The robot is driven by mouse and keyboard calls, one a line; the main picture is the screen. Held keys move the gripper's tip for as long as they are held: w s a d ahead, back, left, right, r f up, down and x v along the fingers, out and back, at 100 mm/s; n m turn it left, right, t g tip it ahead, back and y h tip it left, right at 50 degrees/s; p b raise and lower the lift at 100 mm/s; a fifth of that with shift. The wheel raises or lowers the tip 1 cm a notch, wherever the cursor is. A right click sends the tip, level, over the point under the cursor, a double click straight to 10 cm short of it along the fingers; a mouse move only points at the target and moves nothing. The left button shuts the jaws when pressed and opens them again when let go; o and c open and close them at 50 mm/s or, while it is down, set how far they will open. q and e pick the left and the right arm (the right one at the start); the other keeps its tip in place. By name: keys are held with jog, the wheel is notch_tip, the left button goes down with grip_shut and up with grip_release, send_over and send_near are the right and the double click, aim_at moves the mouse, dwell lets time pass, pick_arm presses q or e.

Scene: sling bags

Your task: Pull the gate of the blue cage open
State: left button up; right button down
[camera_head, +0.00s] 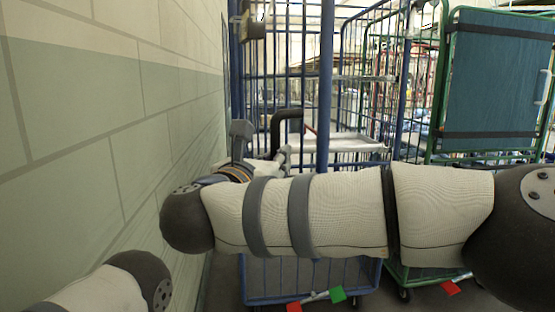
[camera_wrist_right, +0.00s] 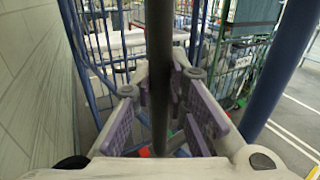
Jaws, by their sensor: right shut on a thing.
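The blue cage (camera_head: 325,90) stands ahead, with blue upright posts and thin blue bars; its lower front panel shows below my right arm. A dark bent handle (camera_head: 289,112) shows at its front left, just above my right gripper (camera_head: 282,160). In the right wrist view, a dark upright bar (camera_wrist_right: 159,40) runs between the purple-padded fingers of this gripper (camera_wrist_right: 160,92), which are shut on it. The right forearm hides the middle of the cage. My left arm shows only at the bottom left, and its gripper is out of view.
A pale block wall (camera_head: 90,110) runs close along the left. A green cage (camera_head: 440,100) with a dark teal panel (camera_head: 500,75) stands to the right. Red and green tags (camera_head: 337,294) hang at the blue cage's bottom. Bare floor shows at the right in the wrist view.

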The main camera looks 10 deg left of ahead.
jog(key=c, duration=1.6)
grip_release()
jog(key=shift+o, duration=0.2)
jog(key=s+a, duration=0.1)
jog(key=s, duration=1.1)
jog(key=shift+a, duration=0.4)
